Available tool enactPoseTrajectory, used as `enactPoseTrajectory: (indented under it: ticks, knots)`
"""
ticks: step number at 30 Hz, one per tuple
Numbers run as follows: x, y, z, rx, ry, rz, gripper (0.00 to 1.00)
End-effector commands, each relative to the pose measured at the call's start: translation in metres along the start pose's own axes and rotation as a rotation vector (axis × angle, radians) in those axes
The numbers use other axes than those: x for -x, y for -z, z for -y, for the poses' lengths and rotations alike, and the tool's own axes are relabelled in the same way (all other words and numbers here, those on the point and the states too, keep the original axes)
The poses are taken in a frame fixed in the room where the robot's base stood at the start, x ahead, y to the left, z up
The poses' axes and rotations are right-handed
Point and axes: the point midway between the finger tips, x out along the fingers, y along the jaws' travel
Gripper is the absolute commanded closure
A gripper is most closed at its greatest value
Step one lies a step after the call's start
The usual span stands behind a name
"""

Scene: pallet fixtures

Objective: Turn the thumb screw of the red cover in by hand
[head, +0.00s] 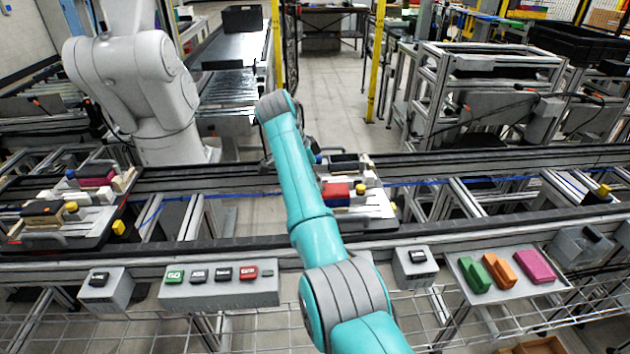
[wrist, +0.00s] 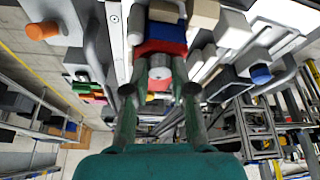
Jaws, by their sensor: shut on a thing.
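The red cover (head: 336,193) sits on the pallet fixture right of my arm in the head view, beside a blue part. In the wrist view the red cover (wrist: 163,48) lies just beyond my fingertips, with a blue band along its far side. A pale grey round thumb screw (wrist: 160,72) stands at its near side. My gripper (wrist: 160,66) is shut on the thumb screw, one finger on each side of it. In the head view my arm hides the gripper and the screw. How far the screw is in cannot be told.
The pallet (head: 372,208) rests on the conveyor rails, with pale blocks close around the cover. Another pallet (head: 75,215) stands at left. A button box (head: 215,290) and a grey tray (head: 505,280) with coloured parts are in front. An orange knob (wrist: 42,30) shows in the wrist view.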

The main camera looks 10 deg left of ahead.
Motion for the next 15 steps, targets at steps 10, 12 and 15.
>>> enactPoseTrajectory:
  ticks: [10, 12, 15]
  knots:
    - [0.0014, 0.0003, 0.0005, 0.0, 0.003, 0.0, 0.49]
    - [0.0012, 0.0003, 0.0004, 0.0, 0.002, 0.0, 0.49]
    - [0.0028, 0.0002, 0.0005, 0.0, 0.002, 0.0, 0.49]
